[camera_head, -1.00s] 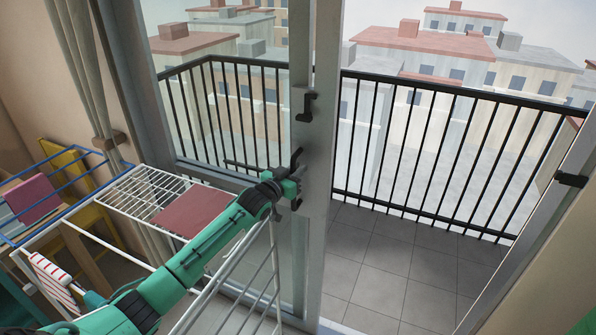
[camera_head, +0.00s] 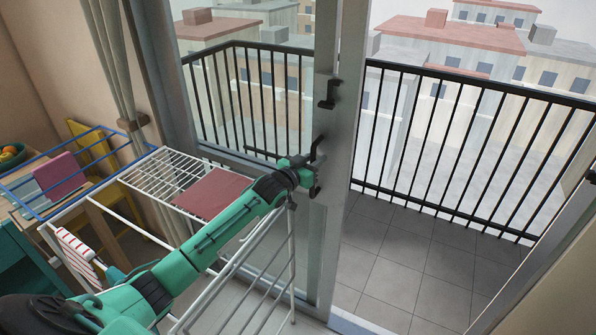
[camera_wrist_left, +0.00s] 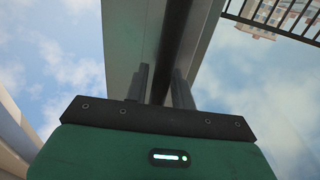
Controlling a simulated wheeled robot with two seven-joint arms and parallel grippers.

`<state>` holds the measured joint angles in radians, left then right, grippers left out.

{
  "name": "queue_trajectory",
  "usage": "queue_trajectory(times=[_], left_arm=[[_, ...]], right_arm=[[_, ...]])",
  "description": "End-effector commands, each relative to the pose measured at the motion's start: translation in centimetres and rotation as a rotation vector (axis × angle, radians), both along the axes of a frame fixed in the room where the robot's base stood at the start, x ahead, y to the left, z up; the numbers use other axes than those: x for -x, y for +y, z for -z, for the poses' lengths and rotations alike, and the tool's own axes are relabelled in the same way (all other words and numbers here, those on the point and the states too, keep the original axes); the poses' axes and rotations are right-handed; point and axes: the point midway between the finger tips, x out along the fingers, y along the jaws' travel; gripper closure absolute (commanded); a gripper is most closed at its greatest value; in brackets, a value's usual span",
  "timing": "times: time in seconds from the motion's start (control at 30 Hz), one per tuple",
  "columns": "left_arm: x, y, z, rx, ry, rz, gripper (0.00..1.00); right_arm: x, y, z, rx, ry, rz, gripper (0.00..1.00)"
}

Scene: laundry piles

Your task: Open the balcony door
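The balcony door (camera_head: 328,235) is a glass panel in a grey frame. A wide open gap lies to its right, with balcony floor showing through. I see nothing clearly held. My right gripper is out of view.
A white drying rack (camera_head: 165,170) with a red cloth (camera_head: 210,193) stands left of the door, close under my left arm. Beyond the gap are grey balcony tiles (camera_head: 400,270) and a black railing (camera_head: 470,84).

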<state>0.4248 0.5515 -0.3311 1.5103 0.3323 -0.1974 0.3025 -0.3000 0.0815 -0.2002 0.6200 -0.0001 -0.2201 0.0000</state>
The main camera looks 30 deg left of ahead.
Motion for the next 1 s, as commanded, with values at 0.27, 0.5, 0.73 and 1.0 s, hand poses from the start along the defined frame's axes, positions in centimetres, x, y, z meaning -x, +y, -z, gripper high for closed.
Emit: queue_trajectory(times=[0.27, 0.5, 0.73, 1.0], left_arm=[[4.8, 1.0, 0.4, -0.002, 0.001, 0.000, 0.75], [8.9, 1.9, 0.3, -0.002, 0.001, -0.001, 0.75], [11.5, 2.4, 0.2, -0.001, 0.001, -0.002, 0.75], [12.4, 2.6, 0.0, -0.001, 0.000, -0.002, 0.75]], right_arm=[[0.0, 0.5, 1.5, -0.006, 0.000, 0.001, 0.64], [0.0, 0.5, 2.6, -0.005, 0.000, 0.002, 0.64], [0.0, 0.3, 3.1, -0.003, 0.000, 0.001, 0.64], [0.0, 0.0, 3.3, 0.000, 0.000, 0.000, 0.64]])
